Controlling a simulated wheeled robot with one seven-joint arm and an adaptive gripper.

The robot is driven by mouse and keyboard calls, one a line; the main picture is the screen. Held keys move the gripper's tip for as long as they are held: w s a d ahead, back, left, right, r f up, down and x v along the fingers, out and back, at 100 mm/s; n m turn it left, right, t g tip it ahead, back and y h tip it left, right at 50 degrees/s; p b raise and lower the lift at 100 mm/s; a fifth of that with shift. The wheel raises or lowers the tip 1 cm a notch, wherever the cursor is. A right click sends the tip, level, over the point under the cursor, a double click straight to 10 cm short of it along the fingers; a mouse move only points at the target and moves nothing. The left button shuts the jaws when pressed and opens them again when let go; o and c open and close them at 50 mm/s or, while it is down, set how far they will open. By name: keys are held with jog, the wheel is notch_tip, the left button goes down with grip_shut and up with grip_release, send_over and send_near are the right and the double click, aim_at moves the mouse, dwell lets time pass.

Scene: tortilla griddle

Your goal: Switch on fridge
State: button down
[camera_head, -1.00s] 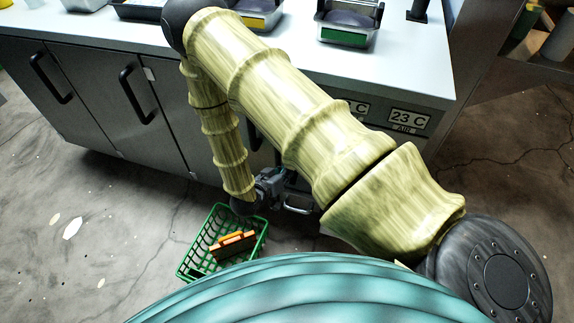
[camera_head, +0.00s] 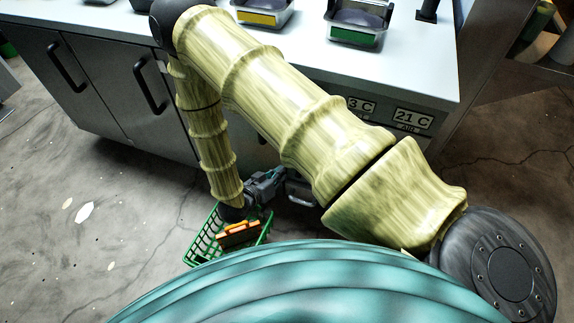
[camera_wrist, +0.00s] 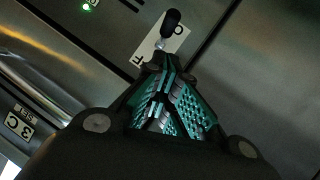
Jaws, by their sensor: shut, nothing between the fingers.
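The fridge is the steel counter unit (camera_head: 112,108) with dark doors and a white top. Its front has small displays; the right one (camera_head: 412,118) reads 21 C, and the other is partly hidden by my arm. In the wrist view, a switch lever with a black tip (camera_wrist: 172,22) stands on a white label (camera_wrist: 150,45), whose lettering is mostly covered. A green lamp (camera_wrist: 88,6) glows on the panel at upper left. My gripper (camera_wrist: 164,65) is shut and empty, its tips close to the lever's base. I cannot tell whether they touch. In the head view the switch is hidden.
A green basket (camera_head: 200,240) with an orange item (camera_head: 238,231) stands on the floor beside my gripper. Trays with yellow (camera_head: 257,18) and green (camera_head: 350,36) fronts sit on the counter.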

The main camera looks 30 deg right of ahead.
jog(key=shift+v, duration=1.1)
jog(key=shift+s+f+p, duration=0.1)
jog(key=shift+f+p, duration=0.05)
jog(key=shift+p, duration=0.15)
jog(key=s+a+r+n+g+y+p, duration=0.1)
jog(key=s+n+y+p, duration=0.3)
jog(key=s, duration=0.8)
jog(key=s+a+r+n+g+y+p, duration=0.2)
jog(key=s+n+g+y+p, duration=0.2)
jog(key=s+y, duration=0.4)
jog(key=s+p, duration=0.1)
jog(key=s, duration=0.3)
jog(key=shift+s+a+r+n, duration=0.15)
jog(key=shift+s+n, duration=0.1)
jog(key=shift+n, duration=0.05)
